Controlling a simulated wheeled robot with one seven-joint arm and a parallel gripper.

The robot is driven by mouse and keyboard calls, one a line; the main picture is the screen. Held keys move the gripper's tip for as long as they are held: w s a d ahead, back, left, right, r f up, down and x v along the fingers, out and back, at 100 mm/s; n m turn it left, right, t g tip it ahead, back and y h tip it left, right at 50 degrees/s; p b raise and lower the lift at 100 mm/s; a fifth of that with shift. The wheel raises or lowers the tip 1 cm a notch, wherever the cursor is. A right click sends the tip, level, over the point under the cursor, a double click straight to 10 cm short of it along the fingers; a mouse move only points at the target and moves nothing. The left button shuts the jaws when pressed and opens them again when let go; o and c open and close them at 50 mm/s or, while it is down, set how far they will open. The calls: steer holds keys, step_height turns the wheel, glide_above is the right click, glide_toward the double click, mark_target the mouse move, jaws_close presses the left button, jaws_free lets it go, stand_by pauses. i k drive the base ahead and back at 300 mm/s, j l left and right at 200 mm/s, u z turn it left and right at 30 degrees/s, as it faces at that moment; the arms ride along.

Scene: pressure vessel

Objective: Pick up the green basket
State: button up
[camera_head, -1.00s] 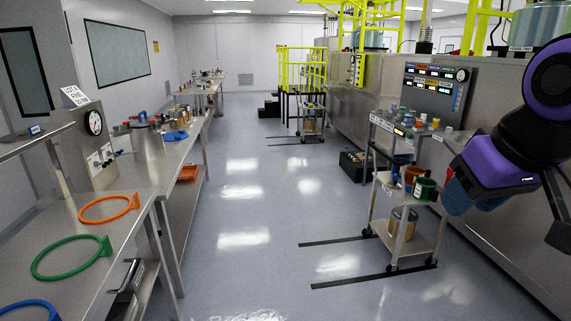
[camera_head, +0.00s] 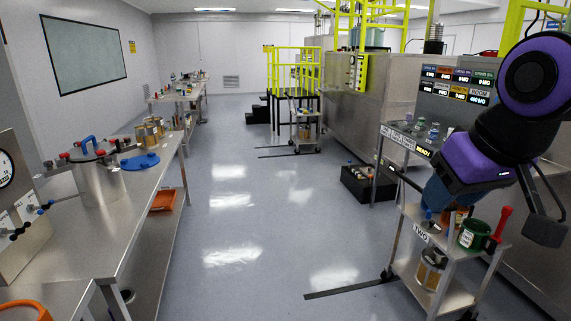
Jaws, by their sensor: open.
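A dark green, bucket-like container (camera_head: 474,235) stands on the upper shelf of the small metal cart (camera_head: 455,250) at lower right. It is the only green thing like a basket now in view, and a red-handled item stands beside it. My purple and black arm hangs above the cart from the right. My gripper (camera_head: 544,225) is at the arm's lower end, apart from the container and to its right. It is open. Its fingertips are hard to make out, and nothing shows held in it.
A steel workbench (camera_head: 120,235) runs along the left with a metal pot (camera_head: 99,181) on it. A black crate (camera_head: 367,184) sits on the floor behind the cart. Large steel equipment walls the right side. The middle aisle floor (camera_head: 235,220) is clear.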

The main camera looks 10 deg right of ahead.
mark_target(473, 236)
steer(key=i+z, duration=0.15)
steer(key=i, duration=0.55)
steer(key=i+j+z, duration=0.15)
steer(key=i, duration=0.55)
steer(key=i+z, duration=0.2)
steer(key=z, duration=0.2)
steer(key=i+z, duration=0.25)
steer(key=z, duration=0.15)
steer(key=i+j+z, duration=0.15)
steer(key=z, duration=0.25)
steer(key=i+j+z, duration=0.2)
steer(key=z, duration=0.2)
steer(key=i+j+z, duration=0.1)
steer(key=i+z, duration=0.25)
steer(key=i+j+z, duration=0.15)
steer(key=z, duration=0.25)
steer(key=i+j+z, duration=0.2)
steer(key=z, duration=0.15)
